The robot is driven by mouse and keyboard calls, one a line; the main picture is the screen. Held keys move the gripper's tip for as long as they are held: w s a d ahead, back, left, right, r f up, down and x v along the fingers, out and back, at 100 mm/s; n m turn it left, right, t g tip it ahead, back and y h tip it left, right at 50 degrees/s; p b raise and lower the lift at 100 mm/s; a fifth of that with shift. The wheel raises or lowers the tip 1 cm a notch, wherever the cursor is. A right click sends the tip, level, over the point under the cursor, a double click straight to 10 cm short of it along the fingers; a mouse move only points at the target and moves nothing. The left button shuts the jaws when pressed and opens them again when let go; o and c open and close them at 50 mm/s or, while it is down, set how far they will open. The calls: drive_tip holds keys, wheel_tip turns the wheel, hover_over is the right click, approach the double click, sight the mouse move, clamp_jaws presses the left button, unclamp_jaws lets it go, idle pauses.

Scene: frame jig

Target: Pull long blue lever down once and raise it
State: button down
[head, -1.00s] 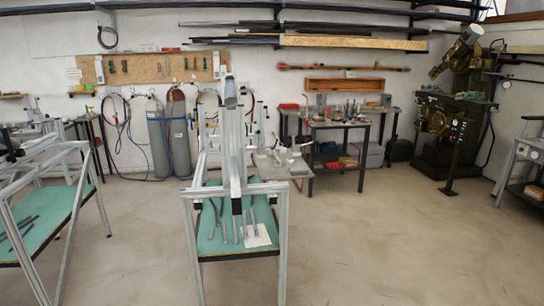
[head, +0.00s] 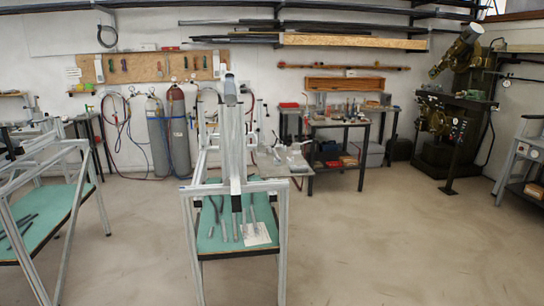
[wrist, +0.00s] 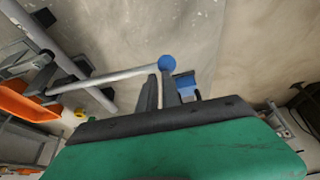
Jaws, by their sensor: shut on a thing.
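In the wrist view, a long pale grey lever (wrist: 110,78) with a round blue knob (wrist: 167,62) runs across from the left, and the knob is its right end. My gripper (wrist: 159,82) has its two dark fingers at this knob end, and it is shut on the lever. The exact contact is partly hidden behind the fingers. A small blue part (wrist: 185,84) shows just right of the fingers. In the head view, I cannot make out the blue knob or my fingers. The grey metal frame jig (head: 235,188) stands in the middle there.
The jig has a green lower shelf (head: 212,240) with several grey bars. A similar frame (head: 40,180) stands at the left. A workbench (head: 345,125) and gas cylinders (head: 178,130) stand behind. An orange bin (wrist: 25,103) shows in the wrist view. Floor (head: 390,240) at the right is clear.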

drive_tip(key=shift+s+a+f+b, duration=0.15)
drive_tip(key=shift+f+b, duration=0.3)
drive_tip(key=shift+f, duration=0.55)
idle(0.3)
wheel_tip(320, 180, up, 15)
drive_tip(key=p, duration=1)
drive_tip(key=shift+f, duration=0.15)
